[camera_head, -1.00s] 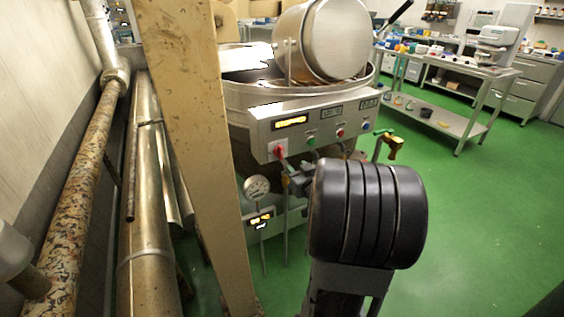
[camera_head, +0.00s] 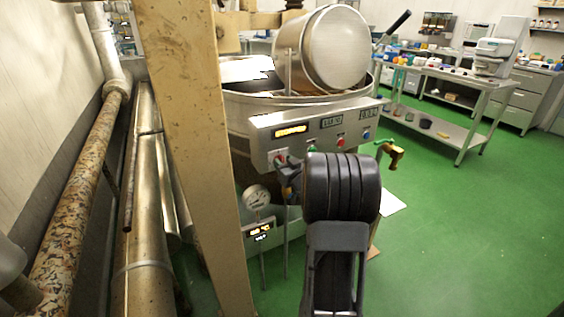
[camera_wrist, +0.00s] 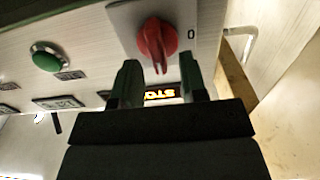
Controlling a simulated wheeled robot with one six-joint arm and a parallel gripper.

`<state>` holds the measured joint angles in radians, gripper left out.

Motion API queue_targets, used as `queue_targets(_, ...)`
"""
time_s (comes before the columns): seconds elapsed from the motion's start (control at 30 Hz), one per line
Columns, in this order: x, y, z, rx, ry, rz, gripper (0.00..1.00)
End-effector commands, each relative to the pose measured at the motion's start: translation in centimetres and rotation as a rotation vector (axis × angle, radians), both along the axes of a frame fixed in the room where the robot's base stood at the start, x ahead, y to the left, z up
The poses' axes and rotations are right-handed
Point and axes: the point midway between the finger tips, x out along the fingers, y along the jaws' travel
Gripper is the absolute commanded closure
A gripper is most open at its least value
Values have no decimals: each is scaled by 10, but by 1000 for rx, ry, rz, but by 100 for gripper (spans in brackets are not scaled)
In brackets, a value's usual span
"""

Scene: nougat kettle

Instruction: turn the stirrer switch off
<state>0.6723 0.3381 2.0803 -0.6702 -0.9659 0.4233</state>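The stirrer switch is a red rotary knob (camera_wrist: 157,40) on a pale square plate in the wrist view. Its handle points down the picture, and a "0" mark sits to its right. In the head view the knob (camera_head: 279,160) is at the lower left of the kettle's control panel (camera_head: 262,138). My gripper (camera_wrist: 158,62) is open, with one dark finger on each side of the handle's lower end. I cannot tell whether either finger touches it. In the head view my arm hides most of the gripper.
A green button (camera_wrist: 46,57) sits left of the knob in the wrist view. A lit display (camera_head: 291,131) is above the knob in the head view. A beige post (camera_head: 190,150) stands close on the left, with pipes beyond it.

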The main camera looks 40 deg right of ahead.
Motion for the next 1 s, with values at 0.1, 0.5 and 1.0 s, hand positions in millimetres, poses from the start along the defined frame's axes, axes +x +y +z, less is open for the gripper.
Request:
queue_targets(0.1, 10, -1, 0, 0, 0, 1, 61)
queue_targets(0.5, 17, -2, 0, 0, 0, 0, 61)
queue_targets(1.0, 17, -2, 0, 0, 0, 0, 100)
